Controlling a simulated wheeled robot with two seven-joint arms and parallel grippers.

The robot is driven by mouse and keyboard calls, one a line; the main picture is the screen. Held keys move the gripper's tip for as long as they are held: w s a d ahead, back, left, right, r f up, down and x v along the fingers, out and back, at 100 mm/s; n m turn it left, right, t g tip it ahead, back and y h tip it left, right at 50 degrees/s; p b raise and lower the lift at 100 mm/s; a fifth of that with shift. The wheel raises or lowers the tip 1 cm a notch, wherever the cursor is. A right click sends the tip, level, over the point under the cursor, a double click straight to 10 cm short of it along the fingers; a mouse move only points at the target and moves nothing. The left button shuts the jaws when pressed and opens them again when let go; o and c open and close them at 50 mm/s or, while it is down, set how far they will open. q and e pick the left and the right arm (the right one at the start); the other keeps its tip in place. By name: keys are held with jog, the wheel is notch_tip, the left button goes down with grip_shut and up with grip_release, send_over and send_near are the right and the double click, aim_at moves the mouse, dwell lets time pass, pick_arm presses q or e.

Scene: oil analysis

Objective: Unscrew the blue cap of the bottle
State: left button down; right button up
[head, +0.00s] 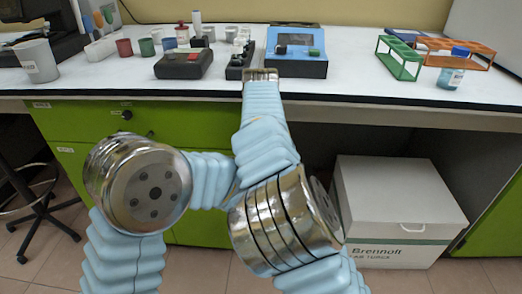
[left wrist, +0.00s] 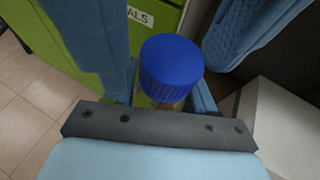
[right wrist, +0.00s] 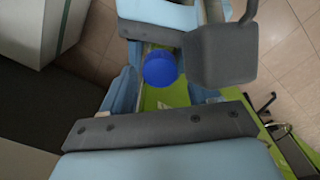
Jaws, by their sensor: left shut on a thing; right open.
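The bottle's ridged blue cap (left wrist: 171,67) shows in the left wrist view between the fingers of my left gripper (left wrist: 168,92). That gripper is shut on the bottle, whose body is mostly hidden below the cap. In the right wrist view the blue cap (right wrist: 160,69) sits between the spread fingers of my right gripper (right wrist: 163,90), which is open. I cannot tell whether a right finger touches the cap. The head view does not show the held bottle or either gripper's fingertips clearly; my arms cover the middle.
A second blue-capped bottle (head: 452,70) stands on the white counter (head: 345,80) beside a green rack (head: 399,60) and an orange rack (head: 455,47). A blue instrument (head: 296,50) and several small jars stand further left. A white box (head: 395,205) is on the floor.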

jog(key=shift+f, duration=0.25)
jog(key=shift+c, duration=0.2)
jog(key=c, duration=0.9)
jog(key=o, duration=1)
jog(key=shift+o, duration=0.2)
notch_tip(320, 180, up, 4)
jog(key=shift+r, duration=0.2)
jog(key=shift+s, duration=0.1)
